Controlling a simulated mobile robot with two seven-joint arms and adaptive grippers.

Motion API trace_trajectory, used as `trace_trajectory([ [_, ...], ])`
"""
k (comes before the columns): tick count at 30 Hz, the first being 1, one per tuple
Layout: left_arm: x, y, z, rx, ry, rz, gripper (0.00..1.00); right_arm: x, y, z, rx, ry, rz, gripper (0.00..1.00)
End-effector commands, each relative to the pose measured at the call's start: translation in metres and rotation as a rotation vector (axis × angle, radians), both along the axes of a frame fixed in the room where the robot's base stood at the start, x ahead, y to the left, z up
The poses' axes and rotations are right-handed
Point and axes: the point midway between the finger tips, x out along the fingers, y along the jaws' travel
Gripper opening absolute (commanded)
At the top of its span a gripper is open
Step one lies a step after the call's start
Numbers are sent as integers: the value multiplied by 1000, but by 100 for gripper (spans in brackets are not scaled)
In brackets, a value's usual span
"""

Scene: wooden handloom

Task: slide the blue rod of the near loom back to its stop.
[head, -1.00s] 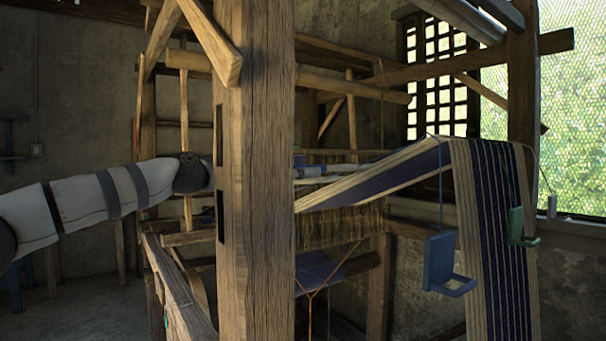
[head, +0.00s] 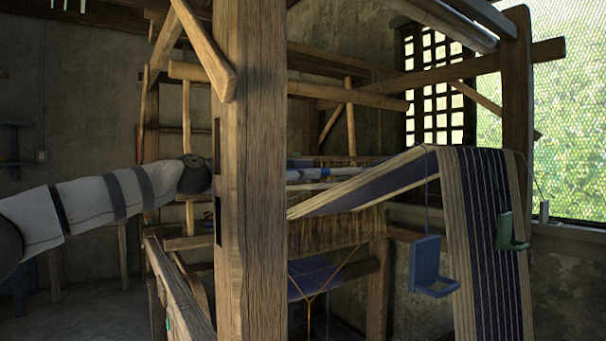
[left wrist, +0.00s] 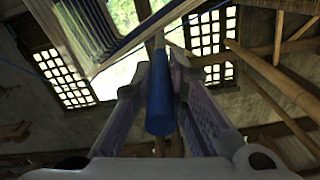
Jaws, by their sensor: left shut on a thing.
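In the left wrist view, the blue rod (left wrist: 160,97) stands between the two fingers of my left gripper (left wrist: 164,75), with its rounded end toward the camera. The fingers are shut on it. In the head view, my left arm comes in from the left and passes behind the thick wooden post. White and bluish parts of it show again right of the post, just above the slanting striped warp of the loom (head: 375,190). The fingers and the blue rod cannot be made out clearly there. My right gripper is not in view.
The thick wooden post (head: 250,200) stands in front and hides much of the loom. Striped cloth (head: 485,240) hangs at the right. A blue weight (head: 428,265) and a green one (head: 510,232) hang beside it. Beams and a lattice window (head: 437,95) lie behind.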

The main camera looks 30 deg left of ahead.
Motion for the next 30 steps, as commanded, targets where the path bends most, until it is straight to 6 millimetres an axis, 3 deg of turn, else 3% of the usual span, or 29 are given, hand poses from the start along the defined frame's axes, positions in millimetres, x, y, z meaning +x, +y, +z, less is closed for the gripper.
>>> trace_trajectory([
  [4, 0, 0, 1, 1, -2, 0, 0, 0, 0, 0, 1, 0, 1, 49],
  [5, 0, 0, 1, 1, -1, 0, 16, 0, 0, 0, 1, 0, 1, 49],
  [6, 0, 0, 1, 1, -1, 0, 25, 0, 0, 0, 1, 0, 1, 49],
  [8, 0, 0, 0, 1, -1, 0, 35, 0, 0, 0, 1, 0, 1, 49],
  [19, -9, 5, 2, 1, -5, 3, 35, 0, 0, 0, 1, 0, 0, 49],
  [30, -80, 33, 1, -7, -5, -4, 35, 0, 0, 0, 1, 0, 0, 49],
])
